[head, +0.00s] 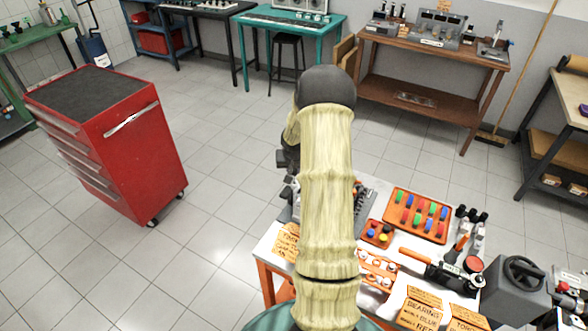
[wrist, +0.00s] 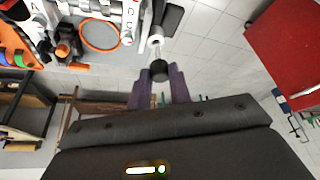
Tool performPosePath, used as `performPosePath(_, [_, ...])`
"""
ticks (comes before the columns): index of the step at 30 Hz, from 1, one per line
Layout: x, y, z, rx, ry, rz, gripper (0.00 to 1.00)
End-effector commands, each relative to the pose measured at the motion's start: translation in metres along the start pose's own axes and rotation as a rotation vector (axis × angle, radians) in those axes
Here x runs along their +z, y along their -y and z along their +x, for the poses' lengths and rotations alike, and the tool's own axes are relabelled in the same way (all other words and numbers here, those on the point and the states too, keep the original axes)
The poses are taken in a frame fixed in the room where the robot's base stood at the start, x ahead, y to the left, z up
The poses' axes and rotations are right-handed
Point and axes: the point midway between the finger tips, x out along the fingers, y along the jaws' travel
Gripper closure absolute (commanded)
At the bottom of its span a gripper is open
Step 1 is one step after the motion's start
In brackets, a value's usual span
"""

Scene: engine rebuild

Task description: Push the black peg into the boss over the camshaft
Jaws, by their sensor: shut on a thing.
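In the wrist view my gripper (wrist: 158,84) has two purple fingers shut on a dark round-ended piece, which looks like the black peg (wrist: 158,70). Just beyond the peg is a pale metal cylindrical part (wrist: 155,40), with a black block (wrist: 172,18) beside it. I cannot tell whether the peg touches the metal part or enters it. A light grey lettered engine part (wrist: 130,15) lies at the top of the wrist view. The boss and the camshaft cannot be told apart clearly. In the head view my arm hides my gripper, the peg and most of the engine.
In the head view an orange tray (head: 392,233) of coloured pegs sits on the white worktable, right of my arm.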

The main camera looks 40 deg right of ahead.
Motion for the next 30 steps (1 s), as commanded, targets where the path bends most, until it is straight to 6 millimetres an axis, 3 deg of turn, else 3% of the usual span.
performPosePath(30, [0.0037, -0.0003, 0.0086, 0.001, 0.001, 0.000, 1.00])
